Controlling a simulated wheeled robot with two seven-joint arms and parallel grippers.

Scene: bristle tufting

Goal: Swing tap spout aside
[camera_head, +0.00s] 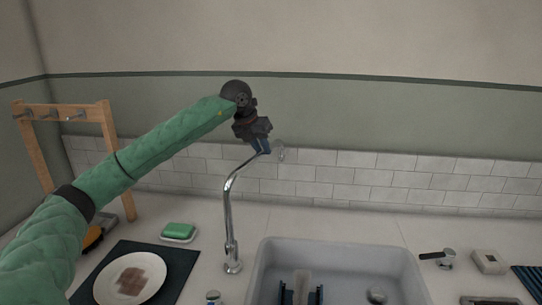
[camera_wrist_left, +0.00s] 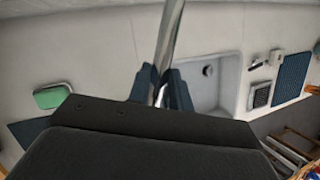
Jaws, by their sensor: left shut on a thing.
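My left gripper (camera_head: 263,147) is shut on the upper end of the spout, with the arm coming in from the left. In the left wrist view its two blue fingers (camera_wrist_left: 162,88) lie on either side of the shiny spout (camera_wrist_left: 169,35). Two dark blue fingers at the bottom edge, over the sink, look like my right gripper (camera_head: 302,294); they stand apart, and the rest of it is cut off.
The grey sink (camera_head: 345,249) has a drain at right. Left of the tap are a green soap (camera_head: 178,230) and a plate (camera_head: 108,292) on a dark mat (camera_head: 180,262). A wooden rack (camera_head: 109,135) stands far left.

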